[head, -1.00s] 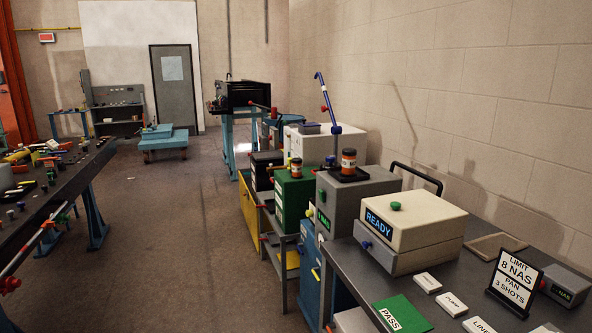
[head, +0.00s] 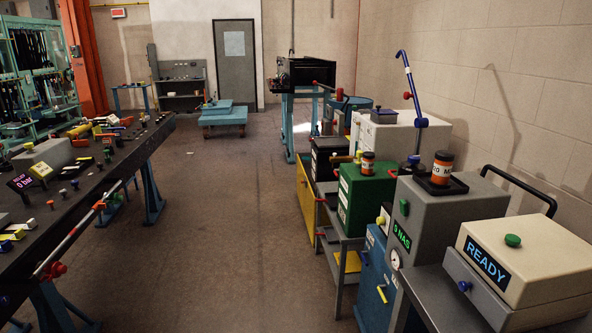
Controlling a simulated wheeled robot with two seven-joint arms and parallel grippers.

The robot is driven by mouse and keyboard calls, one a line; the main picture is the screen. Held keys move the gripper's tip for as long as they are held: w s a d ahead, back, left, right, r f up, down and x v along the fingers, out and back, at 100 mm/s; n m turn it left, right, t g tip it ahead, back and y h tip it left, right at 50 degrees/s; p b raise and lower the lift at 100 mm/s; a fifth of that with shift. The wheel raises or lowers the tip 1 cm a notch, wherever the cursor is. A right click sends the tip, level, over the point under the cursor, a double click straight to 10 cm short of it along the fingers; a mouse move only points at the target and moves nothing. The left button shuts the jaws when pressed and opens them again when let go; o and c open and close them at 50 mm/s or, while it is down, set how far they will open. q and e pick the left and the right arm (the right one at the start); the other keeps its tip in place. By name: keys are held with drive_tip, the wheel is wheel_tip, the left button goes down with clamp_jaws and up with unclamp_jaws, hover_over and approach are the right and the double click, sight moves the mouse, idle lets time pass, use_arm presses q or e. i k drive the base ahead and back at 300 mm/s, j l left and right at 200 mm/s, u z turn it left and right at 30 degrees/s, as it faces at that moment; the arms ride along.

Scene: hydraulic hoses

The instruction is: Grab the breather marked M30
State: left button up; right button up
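An orange canister with a dark cap (head: 441,168), perhaps a breather, stands upright in a black tray (head: 421,185) on a grey unit (head: 455,219). Its white label shows part of a marking with an "M"; I cannot read all of it. A smaller orange canister with a dark cap (head: 368,163) stands on the green drawer cabinet (head: 364,200); its label is too small to read. I cannot tell which, if either, is marked M30. Neither of my grippers is in view.
A cream box reading "READY" (head: 536,247) sits on the right bench. A long dark workbench (head: 105,192) with many small parts runs along the left. The floor (head: 215,240) between is clear. A low blue cart (head: 223,115) stands farther back.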

sight(368, 157)
drive_tip(key=i+j, duration=0.1)
drive_tip(key=i, duration=1.05)
drive_tip(key=i+j, duration=0.1)
drive_tip(key=i, duration=1)
